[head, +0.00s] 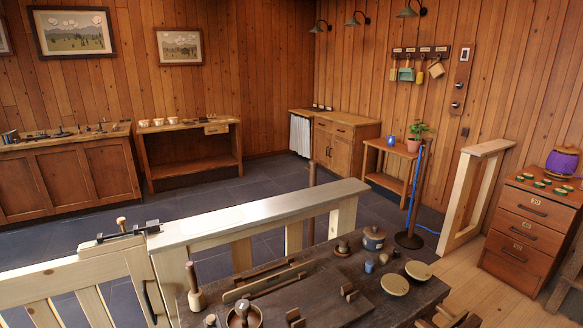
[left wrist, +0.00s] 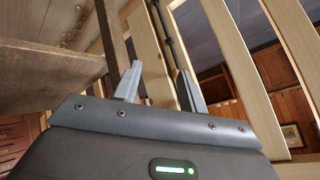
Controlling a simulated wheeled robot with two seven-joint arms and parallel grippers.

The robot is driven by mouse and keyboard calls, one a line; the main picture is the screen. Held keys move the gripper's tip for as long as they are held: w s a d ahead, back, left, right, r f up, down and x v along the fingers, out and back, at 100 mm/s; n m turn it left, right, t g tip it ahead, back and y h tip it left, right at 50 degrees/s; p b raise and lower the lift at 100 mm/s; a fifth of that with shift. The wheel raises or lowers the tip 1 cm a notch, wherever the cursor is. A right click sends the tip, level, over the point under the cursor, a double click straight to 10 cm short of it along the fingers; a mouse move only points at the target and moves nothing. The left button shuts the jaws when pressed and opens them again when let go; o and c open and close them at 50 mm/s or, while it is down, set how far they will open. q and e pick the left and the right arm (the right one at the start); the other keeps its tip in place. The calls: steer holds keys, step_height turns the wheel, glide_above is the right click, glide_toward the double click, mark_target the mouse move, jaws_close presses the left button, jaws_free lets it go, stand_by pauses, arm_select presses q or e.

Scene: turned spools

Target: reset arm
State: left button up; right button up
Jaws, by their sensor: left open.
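My left gripper (left wrist: 160,70) shows in the left wrist view with its two fingers apart and nothing between them. A wooden post or leg stands just beyond its left finger, and pale slats (left wrist: 232,75) rise beyond and to the right of it. I cannot tell whether the fingers touch anything. Neither gripper shows in the head view, and my right gripper is in no view.
A dark worktable (head: 330,300) with pots, lids and wooden tools stands close in front. A pale railing (head: 265,218) with a latched gate (head: 110,262) runs behind it. Drawers (head: 527,225) stand at right. Dark floor beyond the railing is mostly clear.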

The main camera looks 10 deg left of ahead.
arm_select(q)
steer(key=s+d+f+g+h, duration=0.1)
steer(key=s+d+f, duration=0.5)
steer(key=s, duration=0.6)
steer(key=s+d+f+g+h, duration=0.1)
steer(key=s+d+f+g, duration=0.3)
steer(key=s+d, duration=0.6)
steer(key=s+d+f+n+g, duration=0.1)
steer(key=s+d+f+g, duration=0.1)
steer(key=s+d+f, duration=0.6)
steer(key=s+d, duration=0.1)
steer(key=s, duration=0.5)
steer(key=shift+s+f+h, duration=0.2)
steer(key=shift+h, duration=0.2)
steer(key=shift+d, duration=0.1)
